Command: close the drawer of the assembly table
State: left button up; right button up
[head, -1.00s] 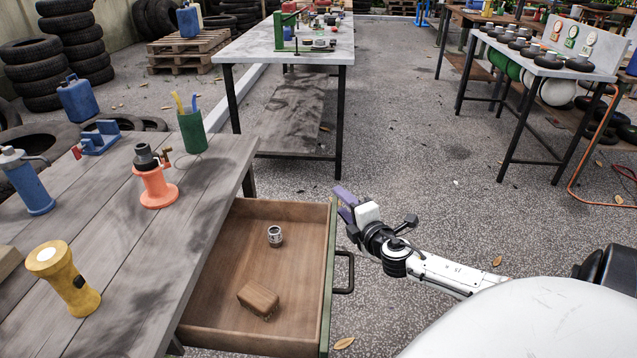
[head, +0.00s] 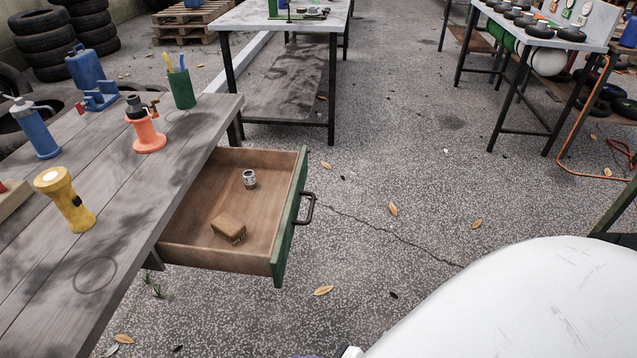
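The assembly table (head: 130,215) is the grey plank table at the left. Its drawer (head: 200,255) is pulled out to the right, well clear of the table edge. The drawer has a green front and a dark bar handle (head: 306,208) on its outer face. Inside lie a small metal cylinder (head: 249,180) and a brown block (head: 228,229). Only a sliver of my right gripper (head: 348,353) shows at the bottom edge, apart from the drawer; its fingers are too cut off to read. My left gripper is not in view.
On the table stand a yellow flashlight (head: 65,198), an orange jack-like tool (head: 146,132), a blue canister tool (head: 35,128) and a green cup (head: 182,88). A second table (head: 277,18) stands behind. The speckled floor right of the drawer is clear apart from leaves.

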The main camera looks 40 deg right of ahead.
aim_at(269, 212)
jog(key=z, duration=1)
jog(key=i, duration=0.65)
jog(key=u, duration=0.85)
jog(key=k, duration=0.3)
jog(key=z, duration=0.65)
